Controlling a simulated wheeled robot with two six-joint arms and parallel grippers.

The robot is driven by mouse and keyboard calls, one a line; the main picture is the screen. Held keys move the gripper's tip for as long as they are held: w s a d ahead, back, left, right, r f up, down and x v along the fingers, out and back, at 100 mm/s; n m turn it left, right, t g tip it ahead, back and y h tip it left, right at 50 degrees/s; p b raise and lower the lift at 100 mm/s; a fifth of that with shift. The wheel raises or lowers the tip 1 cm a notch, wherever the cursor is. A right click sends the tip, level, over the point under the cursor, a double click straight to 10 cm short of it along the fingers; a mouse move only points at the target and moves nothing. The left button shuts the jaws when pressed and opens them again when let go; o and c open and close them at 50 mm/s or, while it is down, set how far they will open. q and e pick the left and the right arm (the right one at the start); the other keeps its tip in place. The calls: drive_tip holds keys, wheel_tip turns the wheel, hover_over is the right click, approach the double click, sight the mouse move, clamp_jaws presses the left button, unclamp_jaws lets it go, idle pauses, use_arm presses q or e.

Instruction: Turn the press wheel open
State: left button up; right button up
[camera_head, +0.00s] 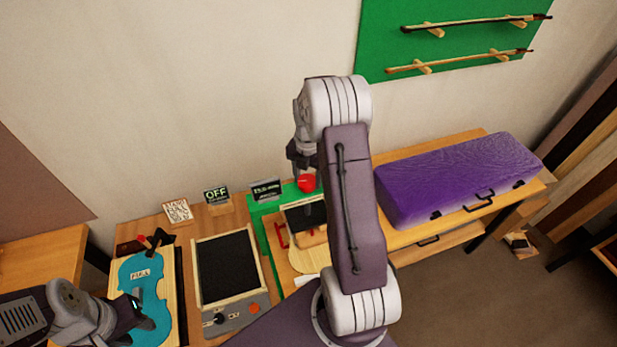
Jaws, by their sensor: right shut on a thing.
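The press wheel (307,184) is a small red part above the press, near the back of the bench. My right gripper (303,165) comes down from above and is shut on it. My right arm hides part of the press, and the wheel's turn angle cannot be made out. The press stands on a green board (262,232), with a dark plate and a red clamp-like part (282,236) below. My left gripper (140,312) is low at the left, over a blue violin-shaped template (148,282). Its jaw opening is unclear.
A dark-topped tray (198,260) with a control panel (237,318) lies left of the press. Small signs, one reading OFF (216,195), stand behind. A purple case (455,180) lies on the bench at the right. Bows hang on a green wall panel (470,45).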

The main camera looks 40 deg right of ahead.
sight(307, 180)
drive_tip(key=shift+s+a+f+n, duration=0.2)
drive_tip(key=shift+n, duration=0.9)
drive_tip(key=o, duration=1.4)
drive_tip(key=shift+c, duration=0.2)
drive_tip(key=shift+w+r, duration=0.1)
drive_tip(key=shift+r, duration=0.05)
drive_tip(key=shift+d+r, duration=0.1)
drive_tip(key=shift+r, duration=0.3)
wheel_tip(307, 180, up, 8)
drive_tip(key=shift+r+b, duration=0.15)
drive_tip(key=shift+b, duration=0.65)
